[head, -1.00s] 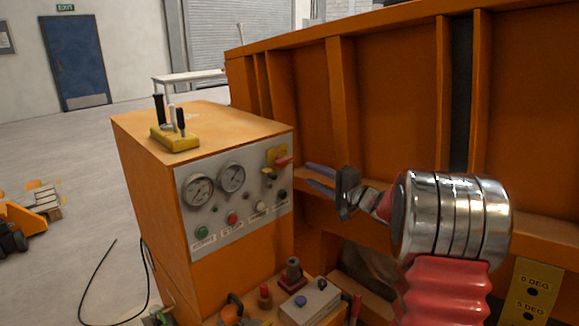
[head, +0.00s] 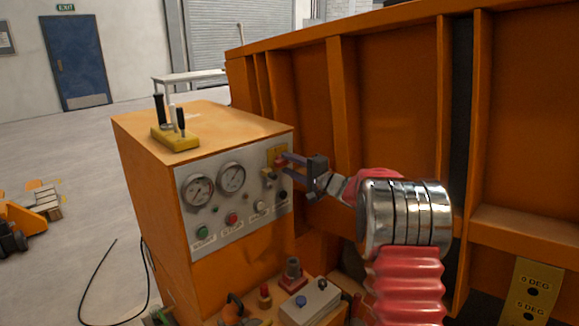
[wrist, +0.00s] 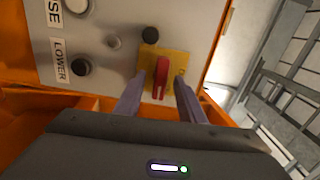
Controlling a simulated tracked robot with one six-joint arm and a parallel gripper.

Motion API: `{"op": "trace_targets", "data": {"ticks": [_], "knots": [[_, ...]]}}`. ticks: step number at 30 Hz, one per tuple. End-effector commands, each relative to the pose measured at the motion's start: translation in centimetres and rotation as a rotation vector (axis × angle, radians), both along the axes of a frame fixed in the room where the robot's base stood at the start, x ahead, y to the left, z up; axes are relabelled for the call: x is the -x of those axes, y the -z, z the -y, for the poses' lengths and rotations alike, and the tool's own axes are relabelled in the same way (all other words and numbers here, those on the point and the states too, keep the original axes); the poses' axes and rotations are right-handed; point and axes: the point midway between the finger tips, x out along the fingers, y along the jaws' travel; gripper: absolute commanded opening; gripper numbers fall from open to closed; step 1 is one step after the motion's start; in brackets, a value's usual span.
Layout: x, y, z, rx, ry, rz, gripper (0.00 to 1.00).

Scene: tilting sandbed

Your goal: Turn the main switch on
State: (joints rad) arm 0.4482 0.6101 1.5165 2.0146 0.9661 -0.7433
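The main switch is a red handle (wrist: 161,77) on a yellow plate (wrist: 178,60). In the head view the red handle (head: 281,160) sits at the upper right of the grey panel on the orange cabinet. My gripper (head: 289,163) is at the switch, coming from the right. In the wrist view my gripper (wrist: 160,92) is open, with one finger on each side of the handle. Gaps show between the fingers and the handle. The handle runs up and down in that view. The fingertips partly cover the plate in the head view.
The grey panel (head: 216,215) also holds two gauges, a green button (head: 203,232), a red button (head: 231,218) and black knobs. Yellow-based levers (head: 176,139) stand on the cabinet top. The ribbed orange bed wall (head: 390,95) stands behind and right of my arm.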

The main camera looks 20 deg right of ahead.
Motion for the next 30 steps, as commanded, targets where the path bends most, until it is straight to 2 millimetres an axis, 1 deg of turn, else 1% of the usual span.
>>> {"op": "trace_targets", "data": {"ticks": [3,18,23,30], "knots": [[0.03,0.02,0.01,0.0,0.0,0.0,0.35],[0.06,0.1,0.06,-0.001,0.0,-0.001,0.0],[0.07,0.16,0.08,-0.004,0.0,-0.004,0.0],[0.08,0.24,0.1,-0.057,0.001,-0.027,0.0]]}}
